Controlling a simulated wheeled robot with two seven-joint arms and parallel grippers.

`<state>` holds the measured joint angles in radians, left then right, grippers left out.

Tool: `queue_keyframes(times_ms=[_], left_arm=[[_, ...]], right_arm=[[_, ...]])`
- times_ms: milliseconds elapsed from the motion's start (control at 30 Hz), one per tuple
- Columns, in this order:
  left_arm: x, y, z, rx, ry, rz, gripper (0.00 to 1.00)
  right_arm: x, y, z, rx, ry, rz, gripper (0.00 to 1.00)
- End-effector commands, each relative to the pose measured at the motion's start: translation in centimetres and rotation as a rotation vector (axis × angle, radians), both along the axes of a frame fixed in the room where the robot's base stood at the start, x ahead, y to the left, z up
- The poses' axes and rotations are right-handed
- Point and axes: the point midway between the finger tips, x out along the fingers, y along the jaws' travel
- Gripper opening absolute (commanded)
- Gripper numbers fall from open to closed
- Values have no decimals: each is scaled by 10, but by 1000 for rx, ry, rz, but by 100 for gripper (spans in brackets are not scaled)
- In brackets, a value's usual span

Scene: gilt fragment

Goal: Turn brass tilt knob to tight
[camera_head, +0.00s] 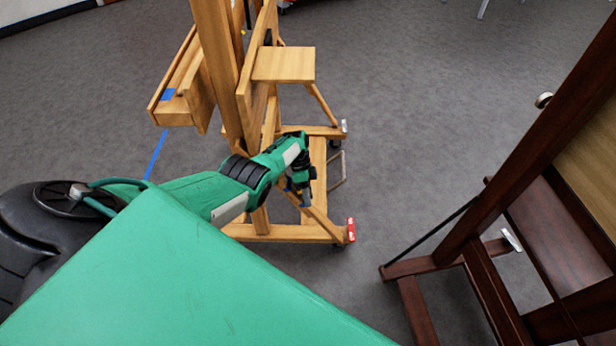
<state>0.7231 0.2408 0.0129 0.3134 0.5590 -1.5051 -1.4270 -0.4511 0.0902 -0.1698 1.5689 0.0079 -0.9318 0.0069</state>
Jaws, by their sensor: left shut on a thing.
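My left arm reaches in from the left to the light wooden easel (222,60). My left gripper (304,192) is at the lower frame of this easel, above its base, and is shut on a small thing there. The gripper covers most of what it holds; by its place on the easel I take it to be the brass tilt knob, but its colour and turn position do not show. My right gripper is not in view.
A dark wooden easel (447,240) stands at the right, with a round metal knob (544,100) on its upright. A red-and-white piece (350,230) caps the light easel's base. Blue tape (155,155) marks the grey carpet (420,110), which is clear between the easels.

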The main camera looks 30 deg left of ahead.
Motion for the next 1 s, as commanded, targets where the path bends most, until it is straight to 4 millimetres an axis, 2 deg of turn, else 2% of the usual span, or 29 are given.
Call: queue_keyframes(times_ms=[400, 433, 500, 833, 933, 1000], left_arm=[[-2, -2, -1, -5, 6, -1, 14], [-2, -2, -1, -5, 6, -1, 43], [-2, -2, -1, -4, 6, -2, 57], [0, 1, 3, -2, 2, -1, 58], [4, 6, 13, -1, 0, 0, 58], [8, 12, 24, 0, 0, 0, 58]], right_arm=[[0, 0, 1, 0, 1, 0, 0], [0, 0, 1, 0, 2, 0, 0], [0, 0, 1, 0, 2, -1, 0], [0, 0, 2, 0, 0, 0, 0], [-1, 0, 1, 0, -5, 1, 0], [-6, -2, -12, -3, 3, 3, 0]])
